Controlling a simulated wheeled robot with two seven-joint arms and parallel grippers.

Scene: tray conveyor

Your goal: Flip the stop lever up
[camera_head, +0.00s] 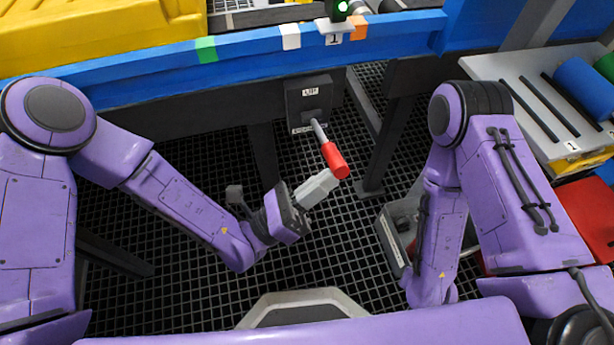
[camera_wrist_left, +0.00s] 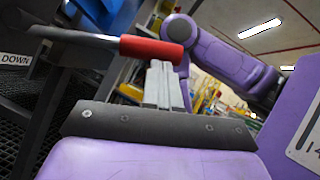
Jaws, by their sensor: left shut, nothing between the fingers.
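The stop lever (camera_head: 334,158) has a grey rod and a red grip. It comes out of a dark box (camera_head: 307,99) marked "UP" at its top, under the blue conveyor rail, and slants downward to the right. My left gripper (camera_head: 334,178) is shut and empty, its fingertips right by the red grip; contact is unclear. In the left wrist view the red grip (camera_wrist_left: 151,49) lies across just beyond the closed fingers (camera_wrist_left: 162,68), and a "DOWN" label (camera_wrist_left: 15,59) shows at the left. My right gripper is not visible; its arm hangs at the right.
The blue rail (camera_head: 245,42) runs above the box, with a green light (camera_head: 342,7) over it. Dark support legs stand on both sides of the lever. A grey bin (camera_head: 397,240) sits on the grid floor. A white slotted tray (camera_head: 540,97) is at the right.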

